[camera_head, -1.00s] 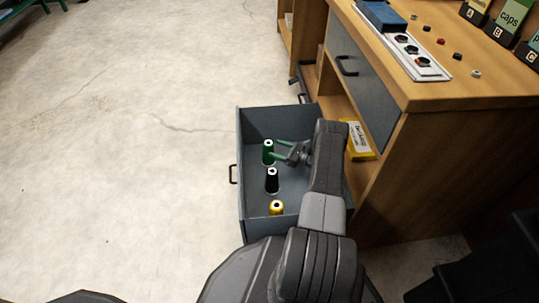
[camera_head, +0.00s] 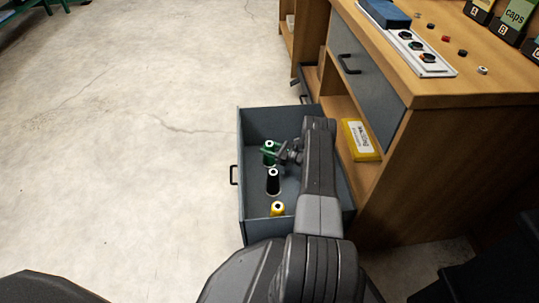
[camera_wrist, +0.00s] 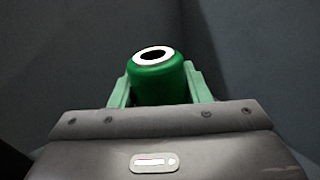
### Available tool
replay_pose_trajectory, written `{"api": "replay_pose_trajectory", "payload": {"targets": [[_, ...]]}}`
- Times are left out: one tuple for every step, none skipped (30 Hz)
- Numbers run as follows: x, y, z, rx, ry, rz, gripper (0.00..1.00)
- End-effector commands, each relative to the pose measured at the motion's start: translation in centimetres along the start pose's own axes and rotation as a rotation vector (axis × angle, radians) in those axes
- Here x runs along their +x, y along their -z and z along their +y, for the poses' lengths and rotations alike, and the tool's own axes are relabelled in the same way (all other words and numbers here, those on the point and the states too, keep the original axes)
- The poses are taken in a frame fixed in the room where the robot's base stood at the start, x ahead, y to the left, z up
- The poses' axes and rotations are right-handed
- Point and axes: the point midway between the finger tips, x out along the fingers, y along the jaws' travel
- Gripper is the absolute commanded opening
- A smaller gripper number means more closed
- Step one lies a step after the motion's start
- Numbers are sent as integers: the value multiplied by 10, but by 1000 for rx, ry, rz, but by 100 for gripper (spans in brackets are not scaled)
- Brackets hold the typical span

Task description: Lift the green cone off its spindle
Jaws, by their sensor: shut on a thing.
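The green cone (camera_head: 268,155) stands upright in the open grey drawer (camera_head: 240,195), at the far end of a row of cones. In the wrist view the green cone (camera_wrist: 158,80) shows its white top rim with a dark hole. My gripper (camera_head: 271,151) reaches in from the right and is shut on the green cone. In the wrist view the green fingers of my gripper (camera_wrist: 158,88) flank the cone on both sides. The spindle is hidden inside the cone.
A black cone (camera_head: 273,182) stands close in front of the green one, with a yellow cone (camera_head: 277,209) nearer still. The wooden workbench (camera_head: 450,125) rises on the right, with a yellow box (camera_head: 361,140) on its shelf. Open floor (camera_head: 120,180) lies left.

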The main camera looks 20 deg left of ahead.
Motion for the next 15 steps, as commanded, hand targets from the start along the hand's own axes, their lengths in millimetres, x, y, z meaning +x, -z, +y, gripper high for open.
{"api": "replay_pose_trajectory", "payload": {"targets": [[0, 0, 0, 0, 0, 0, 17], [0, 0, 0, 0, 0, 0, 17], [0, 0, 0, 0, 0, 0, 17], [0, -1, 0, 0, 0, 0, 17], [0, -3, 0, 0, 0, 0, 17], [0, -6, 0, 0, 0, 0, 17], [0, -10, 0, -1, 0, 0, 17], [0, -14, 0, -1, 0, 0, 17], [0, -22, 0, -2, 0, -1, 17], [0, -28, 1, -2, 0, -1, 17], [0, -34, 2, -2, 0, -1, 17], [0, -43, 2, -2, 0, -1, 17], [0, -50, 2, -2, 0, -1, 17], [0, -56, 3, -2, 0, -1, 17], [0, -64, 4, -2, 0, -1, 17]]}}
